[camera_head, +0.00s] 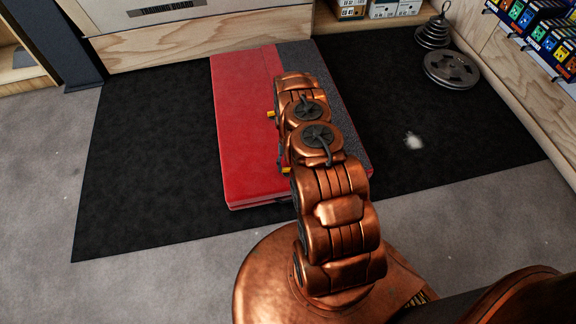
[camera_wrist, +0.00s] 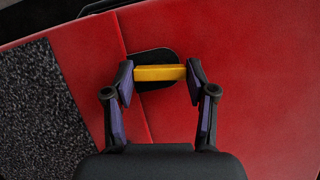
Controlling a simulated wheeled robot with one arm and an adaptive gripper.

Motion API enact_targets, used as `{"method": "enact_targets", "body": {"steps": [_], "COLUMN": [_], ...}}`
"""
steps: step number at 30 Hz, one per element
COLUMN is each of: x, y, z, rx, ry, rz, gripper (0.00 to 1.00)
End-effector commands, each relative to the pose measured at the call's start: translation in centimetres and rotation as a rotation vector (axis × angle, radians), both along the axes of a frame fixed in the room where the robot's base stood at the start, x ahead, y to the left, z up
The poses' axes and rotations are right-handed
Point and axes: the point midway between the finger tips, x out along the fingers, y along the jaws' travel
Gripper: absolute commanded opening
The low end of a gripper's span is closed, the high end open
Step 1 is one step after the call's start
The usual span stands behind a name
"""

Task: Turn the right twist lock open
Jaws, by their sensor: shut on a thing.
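A yellow twist lock (camera_wrist: 160,73) sits on a black plate (camera_wrist: 155,55) on the red pad (camera_wrist: 240,70), beside the pad's seam. In the wrist view its bar lies nearly crosswise to the seam. My gripper (camera_wrist: 160,76) is shut on the bar, one finger at each end. In the head view the pad (camera_head: 245,135) lies on the dark mat, and my arm covers part of it. A yellow piece (camera_head: 286,170) shows near the pad's near edge, and another yellow piece (camera_head: 271,114) shows farther back. My gripper is mostly hidden there behind my arm.
The pad has a grey textured strip (camera_head: 300,56) on its right side. Weight plates (camera_head: 451,69) lie at the back right of the black mat (camera_head: 140,150), by a wooden shelf unit (camera_head: 520,75). The mat left of the pad is clear.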

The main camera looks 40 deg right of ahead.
Motion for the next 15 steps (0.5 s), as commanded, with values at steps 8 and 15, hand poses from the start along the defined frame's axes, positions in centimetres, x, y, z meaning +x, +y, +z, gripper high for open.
{"method": "enact_targets", "body": {"steps": [8,15], "x": [-0.01,-0.02], "y": [0.09,0.12], "z": [0.07,0.03], "rx": [0.001,0.001], "ry": [0.002,0.002], "rz": [0.138,0.186], "gripper": [0.21,0.21]}}
